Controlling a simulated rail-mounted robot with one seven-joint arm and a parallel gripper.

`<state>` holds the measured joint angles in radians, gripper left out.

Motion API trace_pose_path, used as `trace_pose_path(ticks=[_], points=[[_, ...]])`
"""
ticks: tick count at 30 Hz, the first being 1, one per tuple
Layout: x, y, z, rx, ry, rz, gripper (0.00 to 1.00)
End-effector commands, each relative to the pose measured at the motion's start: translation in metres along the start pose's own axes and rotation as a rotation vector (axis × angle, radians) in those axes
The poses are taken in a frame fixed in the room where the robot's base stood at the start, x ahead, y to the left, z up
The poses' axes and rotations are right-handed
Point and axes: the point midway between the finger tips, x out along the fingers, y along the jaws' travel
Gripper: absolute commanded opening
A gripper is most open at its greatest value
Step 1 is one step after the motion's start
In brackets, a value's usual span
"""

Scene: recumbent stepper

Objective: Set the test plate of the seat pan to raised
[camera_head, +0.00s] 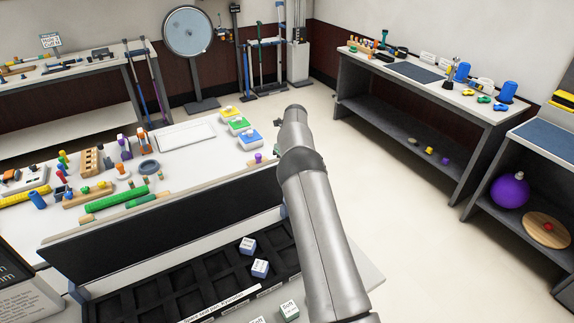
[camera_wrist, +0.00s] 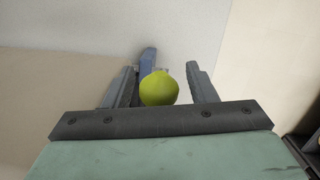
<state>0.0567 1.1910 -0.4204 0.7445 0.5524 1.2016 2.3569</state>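In the wrist view, a yellow-green rounded knob or ball (camera_wrist: 159,90) sits between the two fingers of my gripper (camera_wrist: 162,88). The fingers stand apart, with a narrow gap on each side of the knob, so my gripper looks open around it. A blue-grey upright piece (camera_wrist: 148,58) shows just behind the knob; I cannot tell if they are joined. In the head view my arm reaches away from the camera and its end hides my fingers.
A white table (camera_head: 190,160) with many small coloured parts stands left of my arm. A black compartment tray (camera_head: 180,290) with small labelled white cubes lies in front. A grey bench (camera_head: 440,100) stands back right; a purple ball (camera_head: 510,191) is on a shelf. The floor between is clear.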

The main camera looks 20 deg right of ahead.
Motion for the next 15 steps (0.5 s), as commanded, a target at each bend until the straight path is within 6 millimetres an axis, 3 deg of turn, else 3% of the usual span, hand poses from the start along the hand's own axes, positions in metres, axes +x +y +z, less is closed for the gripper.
trace_pose_path(ticks=[8, 15], points=[[-0.004, 0.000, 0.000, 0.000, 0.000, 0.001, 0.52], [-0.042, -0.001, 0.000, 0.000, -0.003, -0.002, 0.52]])
